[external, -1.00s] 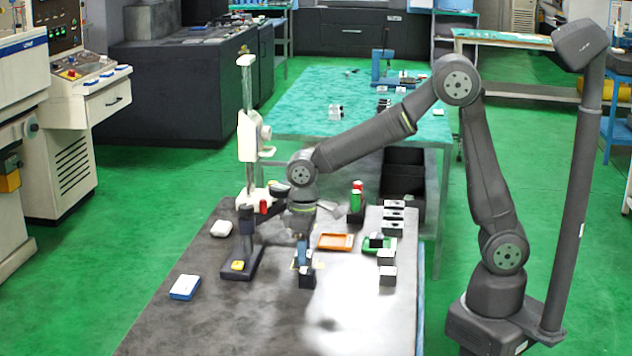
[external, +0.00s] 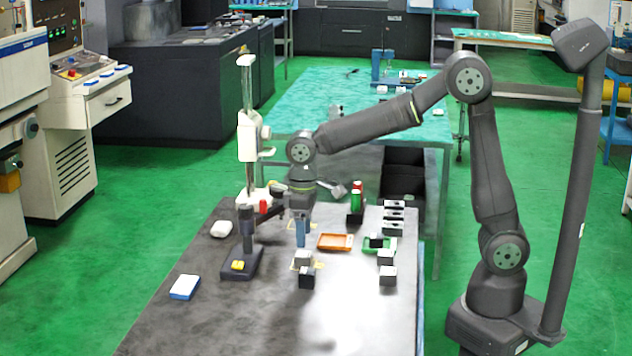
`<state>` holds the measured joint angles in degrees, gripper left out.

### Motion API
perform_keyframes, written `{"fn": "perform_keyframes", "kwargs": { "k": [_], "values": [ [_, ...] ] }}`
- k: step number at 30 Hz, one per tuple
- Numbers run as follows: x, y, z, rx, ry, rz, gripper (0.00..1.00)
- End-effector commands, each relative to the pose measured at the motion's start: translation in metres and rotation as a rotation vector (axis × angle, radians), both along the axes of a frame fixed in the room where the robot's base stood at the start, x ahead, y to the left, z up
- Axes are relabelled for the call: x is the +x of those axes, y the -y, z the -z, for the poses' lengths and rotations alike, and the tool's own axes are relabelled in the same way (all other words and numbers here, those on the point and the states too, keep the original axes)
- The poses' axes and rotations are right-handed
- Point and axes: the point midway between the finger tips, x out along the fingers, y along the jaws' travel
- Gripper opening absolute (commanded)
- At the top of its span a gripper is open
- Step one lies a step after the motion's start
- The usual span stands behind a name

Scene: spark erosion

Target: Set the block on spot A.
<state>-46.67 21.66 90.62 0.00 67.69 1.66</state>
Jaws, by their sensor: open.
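My gripper (external: 301,243) is open above the dark table, its blue-tipped fingers pointing down. A small grey block (external: 302,258) sits just below and in front of the fingertips, apparently clear of them. A dark block (external: 306,278) stands directly in front of the grey one; I cannot tell whether they touch. Thin pale-yellow outlines (external: 320,267) on the table show around these blocks and partly under them. No letter is readable, so I cannot tell which outline is spot A, nor how squarely either block sits.
A black stand with a yellow piece (external: 238,265) is close left of the gripper, with a white height gauge (external: 248,150) behind. An orange tray (external: 335,242), a green tray (external: 372,249) and several metal blocks (external: 387,276) are to the right.

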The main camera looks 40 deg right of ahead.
Motion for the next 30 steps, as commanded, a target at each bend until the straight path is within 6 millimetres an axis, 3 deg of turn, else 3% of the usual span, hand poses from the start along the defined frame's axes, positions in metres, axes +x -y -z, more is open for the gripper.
{"fn": "perform_keyframes", "kwargs": {
  "k": [6, 12, 24, 30],
  "values": [
    [0.0, 0.0, -0.045, 0.002, 0.002, 0.0, 0.58],
    [0.0, 0.0, -0.065, 0.001, 0.001, 0.0, 0.58],
    [0.0, 0.0, -0.068, -0.001, -0.001, 0.0, 0.58],
    [0.0, 0.0, -0.052, -0.002, -0.002, 0.0, 0.58]
  ]
}}
